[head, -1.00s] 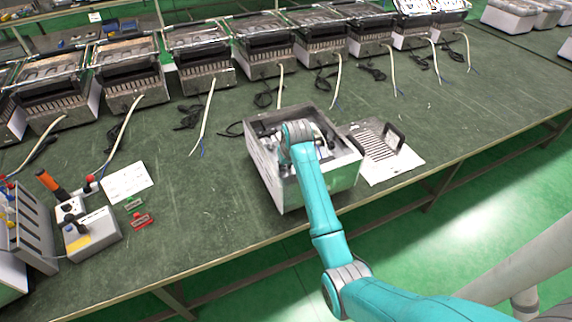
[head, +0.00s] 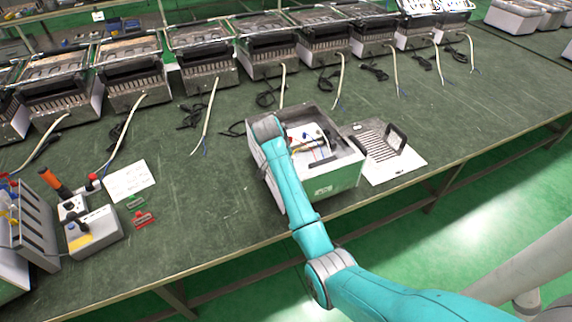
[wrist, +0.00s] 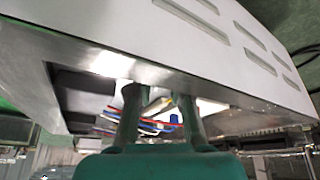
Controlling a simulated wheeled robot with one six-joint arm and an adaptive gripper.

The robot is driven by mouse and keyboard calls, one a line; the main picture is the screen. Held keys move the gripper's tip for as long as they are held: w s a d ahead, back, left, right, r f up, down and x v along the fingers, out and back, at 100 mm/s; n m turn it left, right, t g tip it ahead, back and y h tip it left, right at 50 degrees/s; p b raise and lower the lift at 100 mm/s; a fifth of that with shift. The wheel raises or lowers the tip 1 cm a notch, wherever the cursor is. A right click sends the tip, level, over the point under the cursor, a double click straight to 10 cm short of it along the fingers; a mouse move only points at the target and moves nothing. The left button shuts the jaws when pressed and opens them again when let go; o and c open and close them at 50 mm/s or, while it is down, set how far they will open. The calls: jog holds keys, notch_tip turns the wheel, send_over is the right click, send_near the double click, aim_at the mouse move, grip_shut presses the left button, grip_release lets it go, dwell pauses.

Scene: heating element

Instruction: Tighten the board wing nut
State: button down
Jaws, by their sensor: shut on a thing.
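The open metal case (head: 335,178) stands on the bench, with a pale board (head: 306,134) and coloured wires inside. Its slotted wall crosses the upper part of the wrist view (wrist: 225,40). My gripper (wrist: 160,98) shows its two fingers close to that wall's edge, with red, white and blue wires (wrist: 160,127) beyond them. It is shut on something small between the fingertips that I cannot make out. I cannot pick out the board wing nut in either view. In the head view my arm hides the gripper and the case's left part.
A flat slotted panel with a dark handle (head: 392,163) lies right of the case. Several finished-looking units with cables stand along the back. A grey control box (head: 92,233), a white card (head: 128,180) and small parts lie left. Bare bench lies between.

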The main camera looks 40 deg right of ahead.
jog(key=m, duration=0.1)
jog(key=m+g, duration=0.1)
jog(key=m, duration=0.1)
jog(key=shift+w+m, duration=0.2)
jog(key=shift+m, duration=0.1)
jog(key=m+g, duration=0.1)
jog(key=m, duration=0.2)
jog(key=shift+w+m+g, duration=0.1)
jog(key=shift+m+g, duration=0.2)
jog(key=shift+g, duration=0.1)
jog(key=m+g, duration=0.1)
jog(key=m, duration=0.2)
jog(key=m+g+y, duration=0.1)
jog(key=m, duration=0.2)
jog(key=shift+w+d, duration=0.15)
jog(key=m+y, duration=0.1)
jog(key=m, duration=0.1)
jog(key=m+y, duration=0.1)
jog(key=m, duration=0.2)
jog(key=shift+w+d+g, duration=0.1)
jog(key=shift+g, duration=0.3)
jog(key=shift+d+m+y, duration=0.15)
jog(key=shift+m+y, duration=0.75)
jog(key=shift+m, duration=1.4)
jog(key=shift+w, duration=0.1)
jog(key=c, duration=1.1)
grip_release()
